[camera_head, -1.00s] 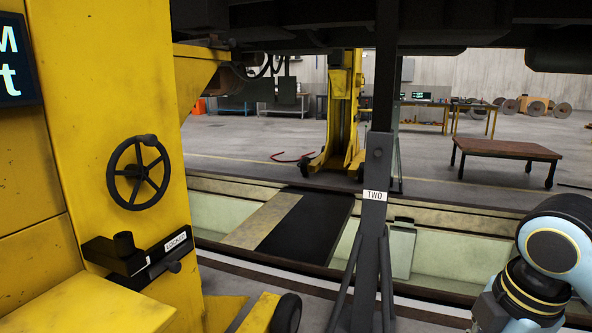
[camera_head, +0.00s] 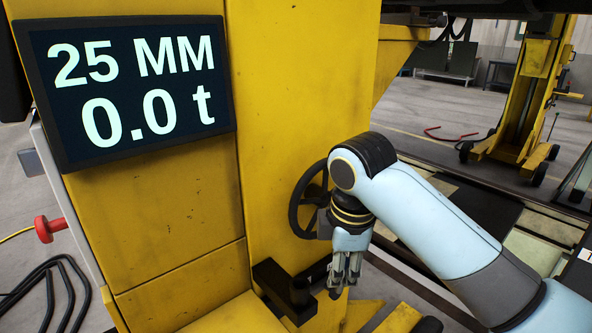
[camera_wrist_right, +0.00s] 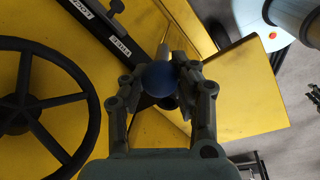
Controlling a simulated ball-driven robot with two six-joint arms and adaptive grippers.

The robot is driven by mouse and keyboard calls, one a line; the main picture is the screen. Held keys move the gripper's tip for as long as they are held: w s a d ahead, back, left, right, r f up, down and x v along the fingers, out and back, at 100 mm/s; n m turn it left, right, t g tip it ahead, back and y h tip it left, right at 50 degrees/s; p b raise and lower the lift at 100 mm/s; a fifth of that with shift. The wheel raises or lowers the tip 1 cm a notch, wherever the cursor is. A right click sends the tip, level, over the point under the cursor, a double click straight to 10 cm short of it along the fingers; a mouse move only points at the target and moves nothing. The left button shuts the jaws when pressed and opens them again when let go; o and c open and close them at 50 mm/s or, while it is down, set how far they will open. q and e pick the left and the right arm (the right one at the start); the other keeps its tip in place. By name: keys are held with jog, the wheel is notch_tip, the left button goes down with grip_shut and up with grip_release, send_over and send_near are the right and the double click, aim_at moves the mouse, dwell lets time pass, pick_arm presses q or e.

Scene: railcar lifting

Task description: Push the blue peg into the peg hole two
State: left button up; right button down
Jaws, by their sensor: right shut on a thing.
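My right gripper (camera_head: 343,280) is in front of the yellow jack column, over the black bracket (camera_head: 280,287) with its upright stub. In the right wrist view the fingers of this gripper (camera_wrist_right: 162,82) are shut on the round blue end of a peg (camera_wrist_right: 159,79). The rest of the peg is mostly hidden behind that end. I cannot tell whether the peg is in a hole. My left gripper is not in view.
A black handwheel (camera_head: 295,207) is close behind my right wrist; its hub (camera_wrist_right: 21,98) shows left in the wrist view. A display (camera_head: 135,90) reads 25 MM and 0.0 t. A cut-off white tag (camera_head: 587,256) is at the right edge.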

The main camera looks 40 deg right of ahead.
jog(key=w+a+r+m+g+p, duration=0.1)
jog(key=w+a+r+m+p, duration=0.2)
jog(key=a+r+p, duration=0.3)
notch_tip(320, 180, up, 4)
jog(key=w+p, duration=0.1)
jog(key=p, duration=0.3)
jog(key=shift+r, duration=0.15)
jog(key=shift+w, duration=0.1)
notch_tip(320, 180, down, 6)
jog(key=shift+r+b, duration=0.1)
jog(key=shift+b, duration=0.75)
jog(key=shift+p, duration=0.65)
jog(key=shift+p, duration=0.4)
